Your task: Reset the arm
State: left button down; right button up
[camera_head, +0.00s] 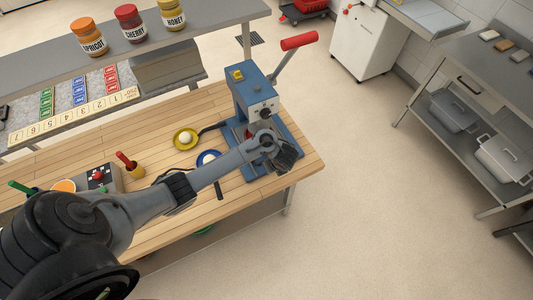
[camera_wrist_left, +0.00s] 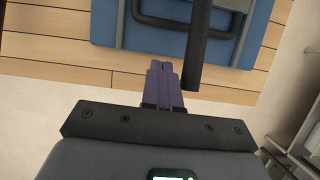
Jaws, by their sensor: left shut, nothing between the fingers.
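My left arm reaches from the lower left across the wooden table. My left gripper (camera_head: 288,160) is over the table's right end, in front of the blue press (camera_head: 253,98), and hides part of its base. In the left wrist view the left gripper's fingers (camera_wrist_left: 164,82) are together with nothing between them. Beyond the fingertips lies the press's blue base plate (camera_wrist_left: 113,25), with a dark bar (camera_wrist_left: 197,55) beside the fingers. I cannot tell whether the fingers touch the bar. My right gripper is not in view.
The red-handled lever (camera_head: 299,41) of the press sticks up behind it. A yellow dish (camera_head: 177,139) and a blue dish (camera_head: 202,163) lie left of the gripper. Open floor (camera_head: 370,190) lies to the right.

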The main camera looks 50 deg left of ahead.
pick_arm(q)
jog(key=s+d+f+n+g+h+p, duration=0.1)
jog(key=s+d+p, duration=0.1)
jog(key=s+d, duration=0.35)
jog(key=s+d+f+p, duration=0.1)
jog(key=s+d+p, duration=0.1)
jog(key=s, duration=0.7)
jog(key=s+d+f+n+g+h+p, duration=0.1)
jog(key=s+d+p, duration=0.1)
jog(key=s+d, duration=0.35)
jog(key=s+d+r+n+t+h+p, duration=0.1)
jog(key=s+r+n, duration=0.25)
jog(key=r, duration=0.25)
jog(key=s+r+n+h+p, duration=0.1)
jog(key=s+r+n, duration=0.1)
jog(key=r+n, duration=0.25)
jog(key=w+a+r+n+t, duration=0.2)
jog(key=w+r+n+t, duration=0.1)
jog(key=r+n, duration=0.6)
notch_tip(320, 180, up, 4)
jog(key=shift+w+a+r, duration=0.2)
jog(key=shift+w, duration=0.45)
